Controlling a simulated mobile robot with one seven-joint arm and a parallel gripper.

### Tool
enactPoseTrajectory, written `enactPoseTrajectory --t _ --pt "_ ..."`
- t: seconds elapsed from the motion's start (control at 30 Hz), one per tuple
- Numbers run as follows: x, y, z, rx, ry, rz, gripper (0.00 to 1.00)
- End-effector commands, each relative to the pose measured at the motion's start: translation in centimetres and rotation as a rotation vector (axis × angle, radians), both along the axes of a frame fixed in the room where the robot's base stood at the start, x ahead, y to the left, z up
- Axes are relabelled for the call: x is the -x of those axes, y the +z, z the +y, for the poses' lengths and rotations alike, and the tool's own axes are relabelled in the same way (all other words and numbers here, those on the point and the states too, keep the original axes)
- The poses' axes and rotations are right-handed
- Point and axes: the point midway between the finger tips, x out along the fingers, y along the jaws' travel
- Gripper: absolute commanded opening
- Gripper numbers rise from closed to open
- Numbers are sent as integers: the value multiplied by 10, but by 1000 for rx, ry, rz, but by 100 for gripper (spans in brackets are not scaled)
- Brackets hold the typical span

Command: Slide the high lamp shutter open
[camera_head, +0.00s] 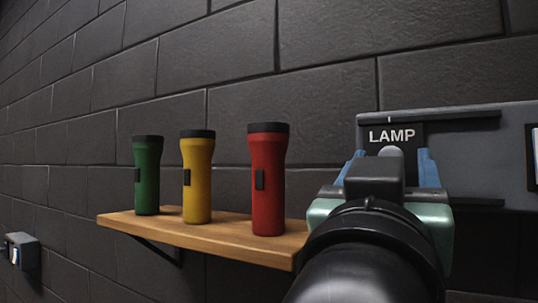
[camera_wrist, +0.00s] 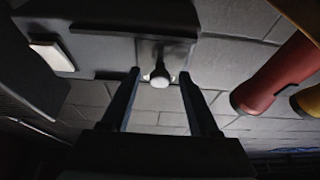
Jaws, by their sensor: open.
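The lamp shutter (camera_head: 405,135) is a dark plate with the white word LAMP, at the left end of a grey wall panel (camera_head: 470,160). Its pale round knob (camera_head: 390,152) shows just above my wrist; the knob also shows in the wrist view (camera_wrist: 160,77). My gripper (camera_head: 391,160) is in front of the shutter with its blue fingers on either side of the knob. In the wrist view my gripper (camera_wrist: 159,78) is open, with the knob between the fingertips and a gap on each side. My gripper hides the shutter's lower part.
Dark rails run along the panel's top (camera_head: 450,119) and bottom, extending right of the shutter. A small grey box (camera_head: 22,250) is at far left.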

Motion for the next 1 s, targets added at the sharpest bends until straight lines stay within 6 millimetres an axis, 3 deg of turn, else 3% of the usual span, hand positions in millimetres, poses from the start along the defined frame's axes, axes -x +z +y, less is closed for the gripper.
enactPoseTrajectory --t 0.4,0.73,1.0 --pt "2 2 1 1 0 -1 61" --pt "2 2 1 1 0 -1 2" --pt "2 2 1 1 0 -1 0"
